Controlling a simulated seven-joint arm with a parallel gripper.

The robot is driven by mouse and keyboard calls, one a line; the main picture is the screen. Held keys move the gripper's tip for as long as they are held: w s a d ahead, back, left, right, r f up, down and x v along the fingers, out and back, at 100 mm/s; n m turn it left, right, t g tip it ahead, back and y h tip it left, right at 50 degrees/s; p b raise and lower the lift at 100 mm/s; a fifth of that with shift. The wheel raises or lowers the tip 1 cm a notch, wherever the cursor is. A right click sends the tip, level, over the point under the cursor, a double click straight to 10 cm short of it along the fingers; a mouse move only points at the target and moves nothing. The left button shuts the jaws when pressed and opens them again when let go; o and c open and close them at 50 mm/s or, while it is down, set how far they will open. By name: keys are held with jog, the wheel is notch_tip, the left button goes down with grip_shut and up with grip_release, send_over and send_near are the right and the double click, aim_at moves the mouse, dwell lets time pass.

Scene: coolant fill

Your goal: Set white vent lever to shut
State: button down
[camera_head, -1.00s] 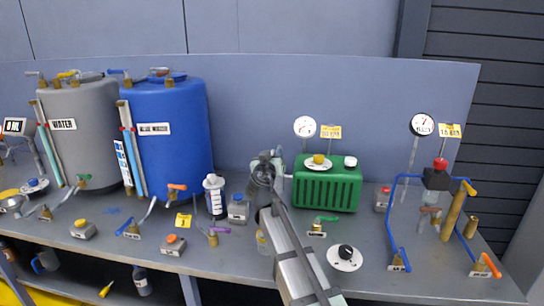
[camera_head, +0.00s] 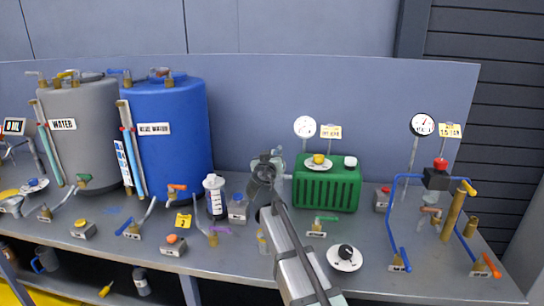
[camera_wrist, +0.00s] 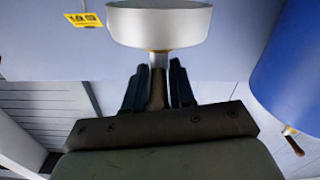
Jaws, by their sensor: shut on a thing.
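My gripper (camera_head: 265,170) is in front of the back panel, between the blue tank and the green box in the head view. In the wrist view its dark fingers (camera_wrist: 157,88) are shut on a brown stem (camera_wrist: 157,92). The stem adjoins a pale, round, cup-like metal part (camera_wrist: 160,25). I cannot tell what this thing is.
The blue tank (camera_head: 180,130) and grey tank (camera_head: 78,140) stand at left. A green box (camera_head: 327,185) stands right of my gripper. Several small valves and buttons line the bench (camera_head: 370,275). A blue pipe frame (camera_head: 394,220) stands at right, with gauges on posts behind.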

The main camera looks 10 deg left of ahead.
jog(key=shift+d, duration=0.15)
jog(key=shift+d+n+y, duration=0.15)
jog(key=shift+n+y, duration=0.35)
jog(key=shift+y, duration=0.3)
jog(key=shift+f+n+y, duration=0.15)
jog(key=shift+n+y, duration=0.35)
jog(key=shift+y, duration=0.2)
jog(key=shift+d+n+g+y, duration=0.1)
jog(key=shift+n+g+y, duration=0.2)
jog(key=shift+y, duration=0.5)
jog(key=c, duration=1)
grip_release()
jog(key=shift+c, duration=0.2)
